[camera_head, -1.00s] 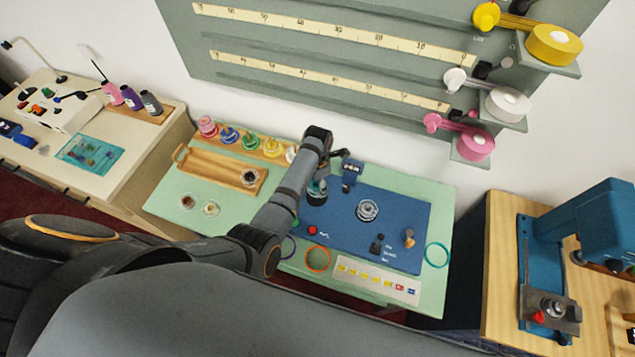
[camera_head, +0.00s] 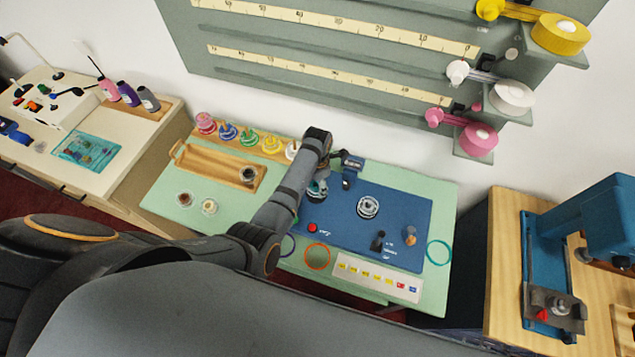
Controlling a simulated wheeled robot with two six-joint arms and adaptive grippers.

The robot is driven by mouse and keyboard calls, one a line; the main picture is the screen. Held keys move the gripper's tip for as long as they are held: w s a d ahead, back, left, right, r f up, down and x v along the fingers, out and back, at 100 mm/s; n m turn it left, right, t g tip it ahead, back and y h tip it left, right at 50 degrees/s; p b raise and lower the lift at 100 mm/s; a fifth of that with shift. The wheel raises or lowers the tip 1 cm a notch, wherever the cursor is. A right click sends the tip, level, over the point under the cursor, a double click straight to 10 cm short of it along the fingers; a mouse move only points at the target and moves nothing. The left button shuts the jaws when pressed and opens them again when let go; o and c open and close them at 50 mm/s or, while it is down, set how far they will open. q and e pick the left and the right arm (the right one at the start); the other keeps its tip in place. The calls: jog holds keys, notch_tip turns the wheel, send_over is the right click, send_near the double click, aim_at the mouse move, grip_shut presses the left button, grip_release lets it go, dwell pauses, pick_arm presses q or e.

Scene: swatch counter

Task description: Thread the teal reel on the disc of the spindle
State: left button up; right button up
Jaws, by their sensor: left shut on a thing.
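The teal reel (camera_head: 316,188) shows partly beside my left forearm, over the left part of the blue mat (camera_head: 340,218). My left gripper (camera_head: 320,176) is shut on it, though the arm hides most of the fingers and part of the reel. The spindle with its round silver disc (camera_head: 368,206) stands on the blue mat, to the right of the reel and apart from it. I cannot tell how high the reel is above the mat. My right gripper is not in view.
A small dark display (camera_head: 350,165) stands behind and left of the spindle. A row of coloured reels (camera_head: 249,138) and a wooden tray (camera_head: 212,168) are at the back left. A red button (camera_head: 312,227), small posts (camera_head: 378,241) and a label strip (camera_head: 376,279) are in front.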

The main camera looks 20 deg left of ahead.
pick_arm(q)
jog(key=o, duration=1.2)
jog(key=shift+c, duration=0.2)
notch_tip(320, 180, up, 3)
jog(key=shift+f+p, duration=0.2)
jog(key=shift+p, duration=0.85)
jog(key=shift+r, duration=2.2)
